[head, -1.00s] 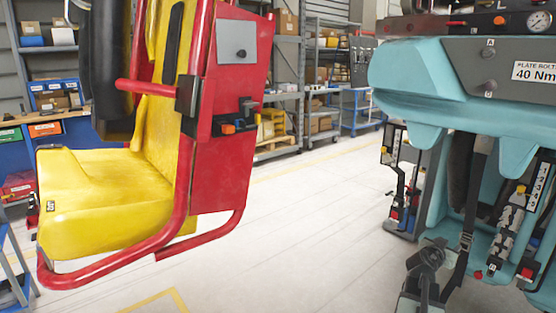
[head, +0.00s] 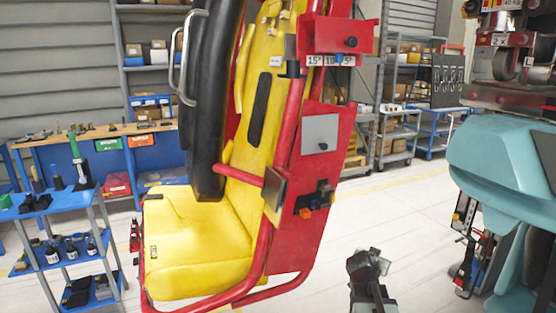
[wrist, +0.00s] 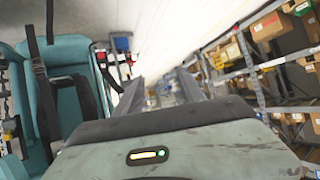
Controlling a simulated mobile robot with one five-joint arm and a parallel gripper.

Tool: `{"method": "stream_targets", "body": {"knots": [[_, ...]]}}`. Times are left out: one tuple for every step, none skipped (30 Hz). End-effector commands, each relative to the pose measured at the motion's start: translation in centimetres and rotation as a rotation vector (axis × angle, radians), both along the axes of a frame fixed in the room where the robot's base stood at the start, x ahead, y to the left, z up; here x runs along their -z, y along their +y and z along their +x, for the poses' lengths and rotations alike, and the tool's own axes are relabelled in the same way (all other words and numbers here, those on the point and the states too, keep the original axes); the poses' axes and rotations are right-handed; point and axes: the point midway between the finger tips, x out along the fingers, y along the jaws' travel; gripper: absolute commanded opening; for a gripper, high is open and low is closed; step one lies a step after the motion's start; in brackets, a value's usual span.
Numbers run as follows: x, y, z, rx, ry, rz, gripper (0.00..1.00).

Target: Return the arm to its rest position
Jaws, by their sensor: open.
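My gripper (wrist: 163,92) shows in the wrist view as two grey fingers set apart, with pale floor and blurred background between them. Nothing is held between them. The dark grey end of my arm rises from the bottom of the head view, right of the yellow seat, over open floor. The fingertips cannot be made out there. My gripper appears clear of the teal seats (wrist: 72,62), which are to its left in the wrist view.
A yellow seat (head: 195,250) with a red frame (head: 315,205) stands left of my arm. A blue tool cart (head: 62,255) stands far left. Shelving (head: 400,110) lines the back. White floor (head: 420,210) is open between seat and train.

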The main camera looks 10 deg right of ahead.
Motion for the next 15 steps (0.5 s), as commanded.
{"method": "stream_targets", "body": {"knots": [[-3.2,4.7,0.0,-0.052,0.070,0.040,0.47],[-3.3,7.2,-0.3,-0.082,0.119,0.065,0.47],[-3.4,10.4,-1.0,-0.123,0.190,0.096,0.47],[-3.3,12.7,-1.7,-0.157,0.247,0.118,0.47],[-3.1,14.9,-2.5,-0.193,0.306,0.141,0.47],[-2.8,17.6,-3.8,-0.244,0.390,0.171,0.47],[-2.4,19.5,-4.9,-0.285,0.454,0.195,0.47],[-1.8,21.0,-6.2,-0.325,0.519,0.218,0.47],[-0.9,22.8,-8.0,-0.381,0.605,0.251,0.47],[0.0,23.8,-9.4,-0.423,0.670,0.277,0.47],[0.9,24.5,-10.8,-0.466,0.731,0.303,0.47],[1.4,25.4,-12.5,-0.525,0.804,0.331,0.47],[1.6,26.1,-13.5,-0.571,0.852,0.347,0.47],[1.7,26.6,-14.5,-0.613,0.895,0.359,0.47],[1.8,27.1,-15.5,-0.666,0.943,0.367,0.47]]}}
